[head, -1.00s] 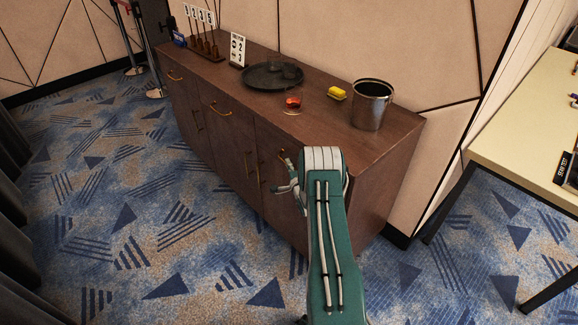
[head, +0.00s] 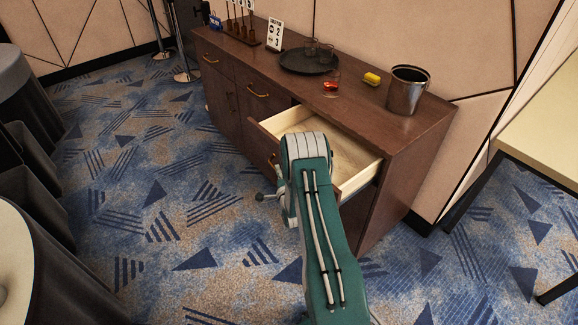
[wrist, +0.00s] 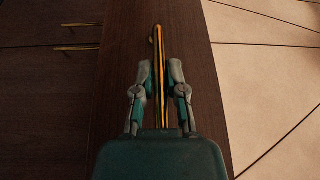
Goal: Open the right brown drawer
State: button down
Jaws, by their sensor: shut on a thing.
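The right brown drawer (head: 347,158) is pulled well out of the cabinet in the head view. Its pale wooden inside shows, and it looks empty where I can see. My arm hides much of its front. In the wrist view, the drawer front (wrist: 192,40) is a dark brown panel with a brass bar handle (wrist: 157,42). My gripper (wrist: 161,72) is shut on this handle, one finger on each side. In the head view, the wrist covers most of the grip.
The brown cabinet (head: 410,150) holds a black tray (head: 300,66) with glasses, a yellow item (head: 372,79) and a metal bucket (head: 407,90) on top. A pale table (head: 545,130) stands at right, dark-draped round tables at left. Carpet before the drawer is clear.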

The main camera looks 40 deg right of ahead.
jog(key=s+a, duration=0.1)
jog(key=a, duration=0.8)
jog(key=shift+a+f, duration=0.25)
jog(key=shift+f, duration=0.1)
jog(key=shift+a, duration=0.1)
jog(key=c, duration=0.7)
grip_release()
jog(key=shift+a, duration=0.15)
jog(key=shift+c, duration=0.2)
jog(key=shift+o, duration=0.2)
jog(key=shift+a+r, duration=0.1)
jog(key=shift+a, duration=0.05)
jog(key=shift+r, duration=0.1)
